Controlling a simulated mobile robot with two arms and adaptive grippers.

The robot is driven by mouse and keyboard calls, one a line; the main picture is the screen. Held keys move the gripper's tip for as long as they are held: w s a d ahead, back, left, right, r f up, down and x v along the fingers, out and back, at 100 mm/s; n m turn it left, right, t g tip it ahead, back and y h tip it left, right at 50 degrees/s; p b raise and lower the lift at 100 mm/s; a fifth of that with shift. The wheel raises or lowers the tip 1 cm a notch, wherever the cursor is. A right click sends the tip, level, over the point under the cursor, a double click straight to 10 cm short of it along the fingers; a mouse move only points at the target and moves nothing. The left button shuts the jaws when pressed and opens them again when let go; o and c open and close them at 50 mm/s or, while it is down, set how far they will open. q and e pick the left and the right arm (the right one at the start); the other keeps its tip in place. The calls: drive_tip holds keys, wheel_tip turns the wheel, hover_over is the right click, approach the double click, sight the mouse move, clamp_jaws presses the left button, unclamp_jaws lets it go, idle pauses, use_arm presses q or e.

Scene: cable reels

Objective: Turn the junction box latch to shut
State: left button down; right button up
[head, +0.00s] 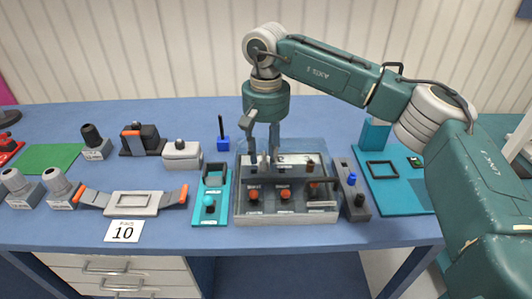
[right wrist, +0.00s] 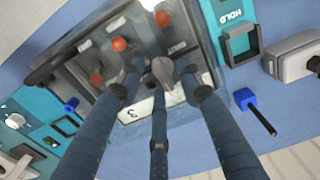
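What looks like the junction box is a grey box (head: 241,207) with red knobs, a dark bar and a pale back strip, at the table's middle. It also shows in the right wrist view, with a label marked 3 (right wrist: 134,114). My right gripper (head: 263,160) points down over its back part. In the right wrist view, a grey teardrop-shaped piece (right wrist: 163,70), seemingly the latch, sits between the fingertips of the right gripper (right wrist: 164,74). The fingers stand apart around it, with no clear contact. In the head view the fingers partly hide the latch. My left gripper is not in view.
A teal holder (head: 211,207) stands close left of the box and a grey switch block (head: 350,190) close right. A blue block with a rod (head: 222,143) is behind left. Several other fixtures fill the left side. A teal board (head: 402,200) lies at right.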

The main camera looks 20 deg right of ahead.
wheel_tip(320, 180, up, 12)
idle(0.5)
idle(0.3)
